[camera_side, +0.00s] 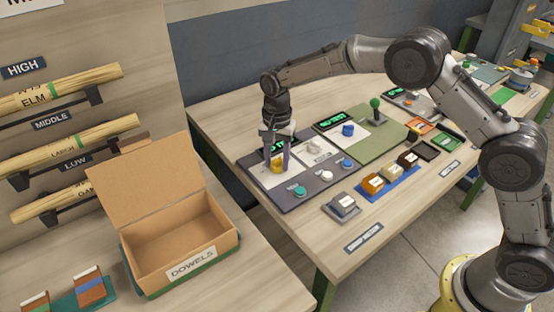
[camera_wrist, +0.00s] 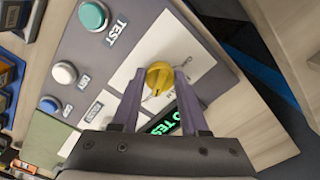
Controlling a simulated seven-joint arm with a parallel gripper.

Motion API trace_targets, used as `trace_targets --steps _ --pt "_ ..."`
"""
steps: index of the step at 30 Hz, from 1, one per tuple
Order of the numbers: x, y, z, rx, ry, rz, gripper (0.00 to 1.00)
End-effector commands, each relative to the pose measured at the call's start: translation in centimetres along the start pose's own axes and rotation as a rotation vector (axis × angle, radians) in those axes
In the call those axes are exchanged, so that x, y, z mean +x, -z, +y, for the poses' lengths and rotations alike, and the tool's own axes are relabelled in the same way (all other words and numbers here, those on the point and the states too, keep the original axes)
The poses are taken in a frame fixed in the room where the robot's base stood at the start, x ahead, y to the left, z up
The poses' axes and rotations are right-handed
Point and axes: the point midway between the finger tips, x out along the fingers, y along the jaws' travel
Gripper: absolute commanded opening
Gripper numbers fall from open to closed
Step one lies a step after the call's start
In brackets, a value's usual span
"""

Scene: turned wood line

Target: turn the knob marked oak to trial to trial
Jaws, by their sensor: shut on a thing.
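The yellow knob (camera_wrist: 158,78) stands on a white plate (camera_wrist: 127,72) of the dark panel. A dark pointer line shows on its top. Small lettering around it is too blurred to read, so I cannot tell its marking or setting. It also shows in the side view (camera_side: 278,167), partly behind a finger. My gripper (camera_wrist: 157,74) is shut on the yellow knob, with one finger on each side, and it shows from above the panel in the side view (camera_side: 276,158). A green-lit display (camera_wrist: 165,122), partly hidden by my gripper, reads "NO TES".
Beside the knob are a teal button (camera_side: 299,191) marked TEST, a white button (camera_side: 327,175), a blue button (camera_side: 347,163) and a white knob (camera_side: 314,146). A blue knob (camera_side: 348,130) and a green-topped lever (camera_side: 375,104) stand farther right. An open dowel box (camera_side: 180,232) is at the left.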

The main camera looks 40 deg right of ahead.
Motion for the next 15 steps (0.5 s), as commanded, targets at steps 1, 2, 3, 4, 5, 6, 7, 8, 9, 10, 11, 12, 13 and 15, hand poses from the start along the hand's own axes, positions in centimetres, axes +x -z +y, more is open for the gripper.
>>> trace_targets --steps 1,2,3,4,5,6,7,8,9,10,11,12,13,15 --pt "-0.26 -0.01 -0.06 0.010 0.002 0.001 0.00" --pt "-0.26 -0.01 -0.06 0.014 0.002 0.001 0.00" --pt "-0.27 -0.02 -0.07 0.020 0.003 0.001 0.00" --pt "-0.27 -0.02 -0.07 0.024 0.003 0.001 0.00" --pt "-0.27 -0.01 -0.07 0.027 0.003 0.001 0.00" --pt "-0.27 -0.01 -0.07 0.030 0.003 0.001 0.00" --pt "-0.27 -0.01 -0.07 0.032 0.003 0.001 0.00" --pt "-0.27 -0.01 -0.07 0.033 0.003 0.001 0.00" --pt "-0.28 -0.01 -0.08 0.033 0.003 0.001 0.00" --pt "-0.28 -0.01 -0.08 0.034 0.003 0.001 0.00" --pt "-0.28 -0.01 -0.08 0.034 0.003 0.001 0.00" --pt "-0.28 -0.01 -0.08 0.034 0.003 0.001 0.00" --pt "-0.28 -0.01 -0.08 0.034 0.003 0.001 0.00" --pt "-0.28 -0.01 -0.09 0.034 0.004 0.001 0.00"
